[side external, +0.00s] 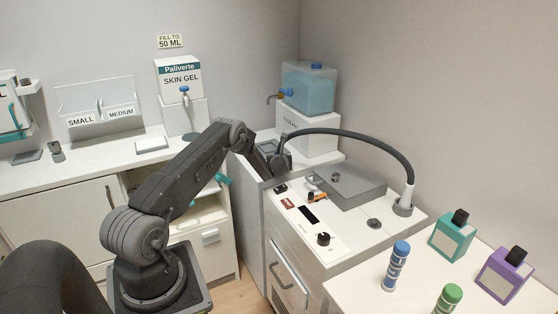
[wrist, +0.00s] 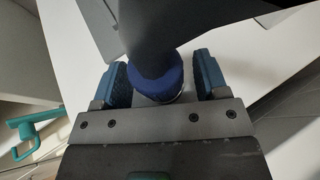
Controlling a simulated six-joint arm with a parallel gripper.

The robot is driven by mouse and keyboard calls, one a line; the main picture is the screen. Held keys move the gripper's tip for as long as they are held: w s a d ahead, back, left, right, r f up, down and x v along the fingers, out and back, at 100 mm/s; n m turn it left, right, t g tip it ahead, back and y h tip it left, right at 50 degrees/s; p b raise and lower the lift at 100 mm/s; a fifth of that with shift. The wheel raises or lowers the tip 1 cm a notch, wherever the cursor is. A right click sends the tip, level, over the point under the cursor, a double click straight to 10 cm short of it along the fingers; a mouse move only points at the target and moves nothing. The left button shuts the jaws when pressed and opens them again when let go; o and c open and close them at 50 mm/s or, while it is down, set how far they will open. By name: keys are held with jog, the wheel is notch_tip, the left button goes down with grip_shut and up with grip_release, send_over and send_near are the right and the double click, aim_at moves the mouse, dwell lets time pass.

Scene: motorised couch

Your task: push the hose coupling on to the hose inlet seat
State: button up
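A dark hose (side external: 350,134) arches over the console from a pale fitting (side external: 404,204) at the right to my gripper (side external: 268,154). In the wrist view, a dark blue round collar, which looks like the hose coupling (wrist: 158,82), lies between the blue pads of my gripper (wrist: 164,82). The pads stand wide apart, with a gap showing at the right pad; contact at the left one is unclear. A dark grey shape covers the collar's upper part. I cannot make out the hose inlet seat for certain.
A blue water tank (side external: 308,90) stands on a white box behind the gripper. The console (side external: 290,222) carries a knob (side external: 323,239) and a grey lid (side external: 350,188). Bottles, including a teal one (side external: 450,238), stand at the right front. A teal handle (wrist: 28,132) shows at the left.

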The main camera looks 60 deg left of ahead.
jog(key=c, duration=0.9)
jog(key=shift+r, duration=0.1)
